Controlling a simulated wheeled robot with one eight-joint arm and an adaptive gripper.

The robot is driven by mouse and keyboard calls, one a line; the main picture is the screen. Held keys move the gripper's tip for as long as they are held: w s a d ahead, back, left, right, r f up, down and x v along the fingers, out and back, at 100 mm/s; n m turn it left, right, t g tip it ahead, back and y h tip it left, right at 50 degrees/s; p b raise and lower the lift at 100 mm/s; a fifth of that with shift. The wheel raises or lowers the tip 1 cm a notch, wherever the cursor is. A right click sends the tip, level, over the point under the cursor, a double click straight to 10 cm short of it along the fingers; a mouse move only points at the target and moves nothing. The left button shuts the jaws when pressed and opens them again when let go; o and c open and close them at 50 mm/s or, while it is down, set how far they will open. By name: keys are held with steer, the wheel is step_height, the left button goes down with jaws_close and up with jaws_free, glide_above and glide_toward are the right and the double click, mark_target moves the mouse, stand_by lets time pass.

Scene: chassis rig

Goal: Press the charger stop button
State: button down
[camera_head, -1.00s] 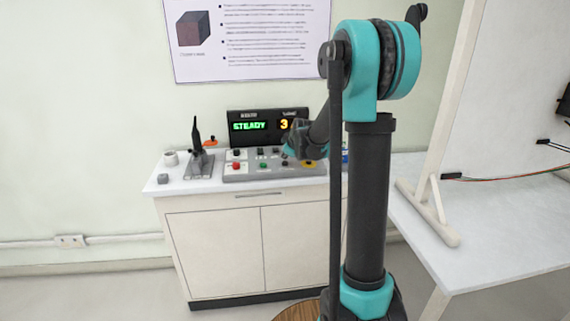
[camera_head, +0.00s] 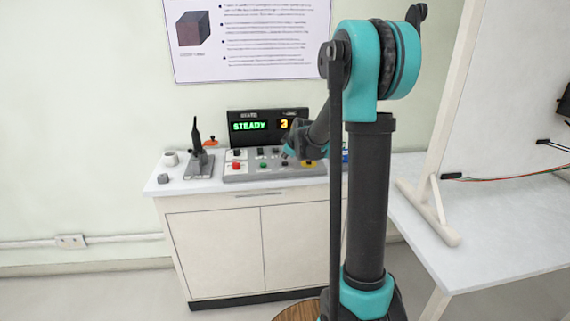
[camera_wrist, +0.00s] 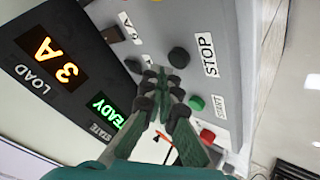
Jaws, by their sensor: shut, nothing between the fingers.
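The black stop button (camera_wrist: 179,57) sits beside the STOP label (camera_wrist: 207,55) on the grey control panel (camera_wrist: 222,30) in the wrist view. My gripper (camera_wrist: 160,78) is shut and empty. Its fingertips are just below and left of the stop button in that view, very close to it; I cannot tell whether they touch. In the head view my gripper (camera_head: 290,153) is over the right part of the panel (camera_head: 245,177), and the stop button cannot be made out there.
A green button (camera_wrist: 197,103) by a START label and a red button (camera_wrist: 208,135) lie near. A display (camera_head: 262,126) reading STEADY and 3 stands behind the panel. A black-handled lever (camera_head: 197,150) is to the left. A white stand (camera_head: 432,212) is at right.

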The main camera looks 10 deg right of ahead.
mark_target(286, 163)
steer(key=shift+f, duration=0.2)
steer(key=shift+f, duration=0.25)
steer(key=shift+f, duration=0.4)
stand_by(0.9)
steer(key=shift+r, duration=0.85)
steer(key=shift+r, duration=2.5)
